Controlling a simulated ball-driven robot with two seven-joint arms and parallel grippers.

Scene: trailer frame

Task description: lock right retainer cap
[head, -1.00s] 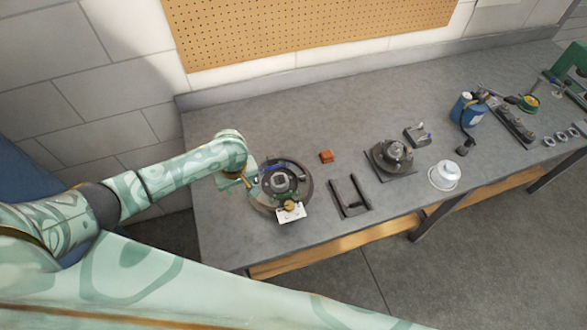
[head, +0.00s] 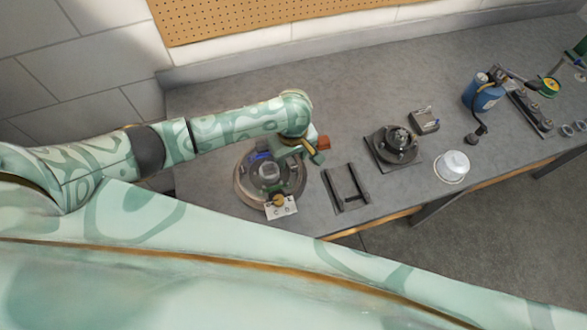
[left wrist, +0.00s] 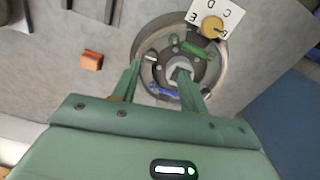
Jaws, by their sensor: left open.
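A round metal fixture with a wide rim (head: 241,190) sits on the bench in the head view; its rim also shows in the left wrist view (left wrist: 145,42). A blue clip-like part (head: 260,157) lies on its far side, and it shows in the left wrist view (left wrist: 158,90) too. A green clip-like part (left wrist: 201,48) sits opposite. I cannot tell which part is the right retainer cap. A grey block (head: 269,171) stands in the middle. My left gripper (head: 312,152) is open above the fixture's right side; its fingers (left wrist: 158,70) hold nothing visible. My right gripper is not in view.
A white lettered plate (head: 287,210) with a brass-coloured knob (head: 279,201) is at the fixture's near side. An orange block (head: 323,143) and a dark U-shaped bracket (head: 347,188) lie right of it. A flanged part (head: 398,145) and white bowl (head: 453,166) stand farther right.

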